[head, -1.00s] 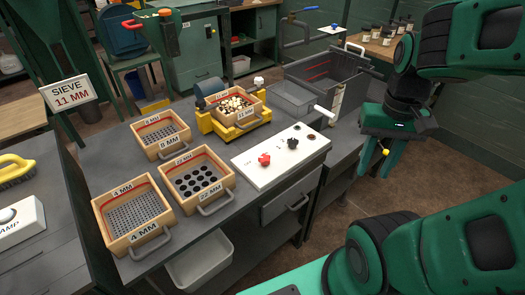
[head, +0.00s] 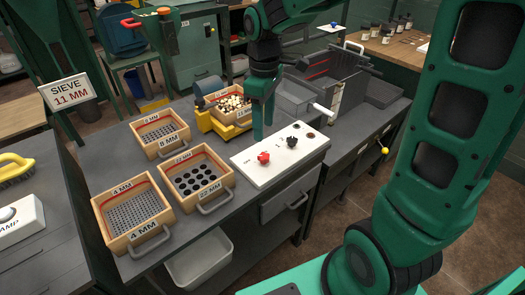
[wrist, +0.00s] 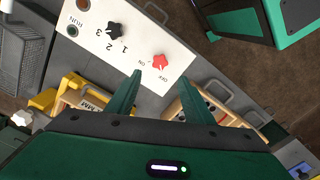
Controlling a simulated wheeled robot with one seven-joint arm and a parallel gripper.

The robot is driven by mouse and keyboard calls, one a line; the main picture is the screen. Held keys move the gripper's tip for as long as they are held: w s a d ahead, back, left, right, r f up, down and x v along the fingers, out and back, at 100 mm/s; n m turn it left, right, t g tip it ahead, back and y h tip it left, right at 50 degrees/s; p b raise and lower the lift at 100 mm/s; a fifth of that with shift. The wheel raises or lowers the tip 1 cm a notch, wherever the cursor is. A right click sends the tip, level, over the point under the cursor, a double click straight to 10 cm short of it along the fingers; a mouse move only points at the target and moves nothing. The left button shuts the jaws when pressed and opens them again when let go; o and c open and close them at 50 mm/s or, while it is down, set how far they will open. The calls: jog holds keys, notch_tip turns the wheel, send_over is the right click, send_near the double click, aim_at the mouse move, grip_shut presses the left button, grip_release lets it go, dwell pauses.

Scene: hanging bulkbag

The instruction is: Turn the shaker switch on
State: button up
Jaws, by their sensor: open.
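The white control panel (head: 272,162) lies on the bench and carries a red knob (head: 263,158) and a black knob (head: 292,142). In the wrist view the red knob (wrist: 159,61) has ON and OFF marks beside it, and the black knob (wrist: 115,31) has 1, 2, 3. The yellow shaker (head: 212,124) stands behind the panel with a sieve of pale and brown pieces on it. My gripper (head: 263,132) points down near the panel's back edge, behind the red knob. In the wrist view its fingers (wrist: 165,92) are apart and empty, with the red knob beyond them.
Wooden sieves marked 4 MM (head: 131,207), 22 MM (head: 196,177) and 8 MM (head: 159,133) stand left of the panel. A grey bin (head: 325,83) with a white handle is behind right. A sign (head: 74,93) reads SIEVE 11 MM.

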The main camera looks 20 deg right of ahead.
aim_at(264, 156)
notch_tip(264, 156, down, 10)
jog(key=shift+d+f, duration=0.1)
jog(key=shift+f, duration=0.15)
dwell(0.4)
jog(key=c, duration=1)
jog(key=shift+c, duration=0.2)
